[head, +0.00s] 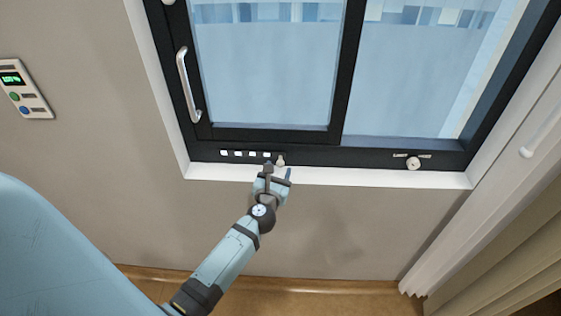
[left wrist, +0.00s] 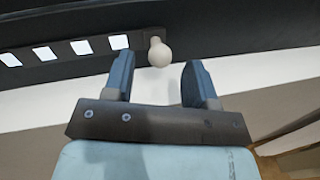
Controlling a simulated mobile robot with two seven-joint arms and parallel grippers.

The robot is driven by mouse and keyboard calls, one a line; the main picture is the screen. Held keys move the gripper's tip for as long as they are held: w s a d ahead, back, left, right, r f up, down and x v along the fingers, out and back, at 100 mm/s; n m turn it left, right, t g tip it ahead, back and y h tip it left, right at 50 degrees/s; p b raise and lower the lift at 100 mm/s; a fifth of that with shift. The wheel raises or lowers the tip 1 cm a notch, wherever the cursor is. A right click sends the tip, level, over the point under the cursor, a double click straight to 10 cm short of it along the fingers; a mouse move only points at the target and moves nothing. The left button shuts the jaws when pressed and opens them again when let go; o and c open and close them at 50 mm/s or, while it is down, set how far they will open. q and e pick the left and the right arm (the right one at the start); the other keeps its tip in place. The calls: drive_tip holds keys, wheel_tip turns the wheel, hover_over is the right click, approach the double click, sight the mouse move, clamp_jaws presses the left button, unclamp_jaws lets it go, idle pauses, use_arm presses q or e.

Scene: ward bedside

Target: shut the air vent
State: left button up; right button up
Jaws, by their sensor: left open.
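The air vent (head: 245,154) is a row of several small bright slots in the dark lower window frame. In the left wrist view the slots (left wrist: 81,47) run off to the upper left. A pale round knob (head: 280,160) sits at the right end of the row. It also shows in the left wrist view (left wrist: 159,53). My left gripper (head: 279,169) is open at the sill, with its fingers (left wrist: 156,75) either side of the line to the knob. The knob appears just beyond the fingertips; contact is not visible. My right gripper is not in view.
A second round knob (head: 413,163) with small labels is on the frame further right. A window handle (head: 188,85) is at the left. A white sill (head: 350,176) runs below the frame. A wall panel (head: 25,90) is far left, and a curtain (head: 490,240) hangs at right.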

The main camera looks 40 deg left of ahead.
sight(279, 166)
use_arm(q)
drive_tip(key=shift+x, duration=1.75)
clamp_jaws()
drive_tip(key=shift+s+a, duration=0.3)
drive_tip(key=shift+a, duration=0.25)
drive_tip(key=shift+s+a, duration=0.35)
drive_tip(key=shift+a, duration=0.2)
drive_tip(key=shift+c, duration=1.3)
unclamp_jaws()
drive_tip(key=shift+o, duration=1.3)
drive_tip(key=shift+s+a, duration=0.1)
